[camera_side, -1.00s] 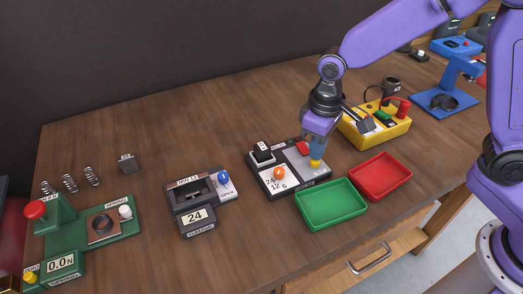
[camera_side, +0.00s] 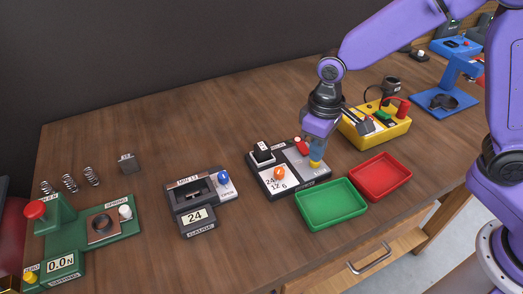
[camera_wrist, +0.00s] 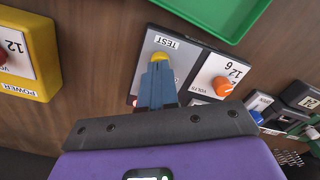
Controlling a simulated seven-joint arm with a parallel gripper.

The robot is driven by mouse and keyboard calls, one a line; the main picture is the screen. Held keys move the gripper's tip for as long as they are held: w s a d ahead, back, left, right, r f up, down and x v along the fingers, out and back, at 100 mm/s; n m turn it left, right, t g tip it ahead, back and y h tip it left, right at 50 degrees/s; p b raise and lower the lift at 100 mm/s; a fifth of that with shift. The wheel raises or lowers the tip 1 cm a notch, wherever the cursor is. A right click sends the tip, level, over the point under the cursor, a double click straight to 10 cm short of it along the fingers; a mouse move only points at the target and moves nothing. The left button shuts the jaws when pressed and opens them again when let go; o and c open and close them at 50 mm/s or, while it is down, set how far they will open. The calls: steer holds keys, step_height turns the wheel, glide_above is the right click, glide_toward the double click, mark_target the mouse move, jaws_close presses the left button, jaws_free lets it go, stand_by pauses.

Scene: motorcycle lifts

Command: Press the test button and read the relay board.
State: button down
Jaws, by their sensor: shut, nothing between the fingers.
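The relay board (camera_side: 298,189) is a dark box with a light top, at mid bench in the side view. It carries a yellow button (camera_side: 315,164), an orange dial (camera_side: 279,172) marked 24, 12, 6, a red round part (camera_side: 301,141) and a black block (camera_side: 262,150). In the wrist view the yellow button (camera_wrist: 159,57) sits by a TEST label (camera_wrist: 167,42), and the orange dial (camera_wrist: 222,87) is to its right. My gripper (camera_side: 315,157) is shut and empty, its tips over the yellow button. Whether they touch it, I cannot tell.
A green tray (camera_side: 331,223) and a red tray (camera_side: 381,157) lie right of the board. A yellow power box (camera_side: 379,141) stands behind. A gauge box (camera_side: 183,223) reading 24 and a green spring tester (camera_side: 82,267) stand left.

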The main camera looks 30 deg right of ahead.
steer(key=shift+r, duration=2.35)
steer(key=s+d+r+n, duration=0.1)
steer(key=s+d+n, duration=0.2)
steer(key=s+d, duration=0.4)
steer(key=s+d+r+n, duration=0.1)
steer(key=s+d+n, duration=0.2)
steer(key=s+d, duration=0.5)
steer(key=s, duration=0.7)
steer(key=shift+d+n, duration=0.3)
